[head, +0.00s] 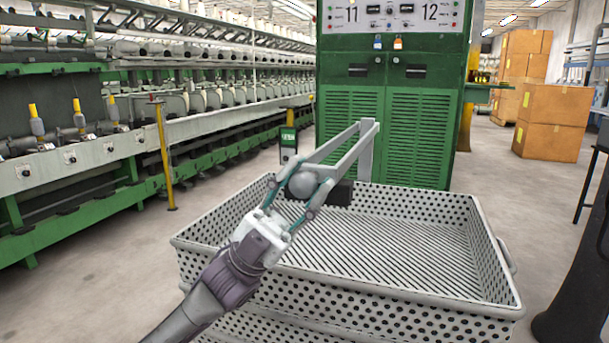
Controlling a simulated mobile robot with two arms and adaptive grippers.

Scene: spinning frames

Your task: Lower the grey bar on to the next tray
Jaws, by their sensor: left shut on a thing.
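The light grey bar piece (366,152) has long straight sides, with a short end part pointing down at its far right. My left gripper (303,190), with teal finger links, is shut at its near end and holds it above the back left of the tray. A rounded grey part shows between the fingers; I cannot tell whether it belongs to the bar. The tray (395,288) is white, perforated and open-topped, with a slatted floor. Any gap between bar and tray rim is hard to judge. My right gripper is not in view.
A dark block (339,193) shows beside the gripper at the tray's back edge. Another perforated tray (262,328) is under the top one. A green machine cabinet (388,110) stands behind. Spinning frames (75,160) line the left. Cardboard boxes (552,122) stand back right.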

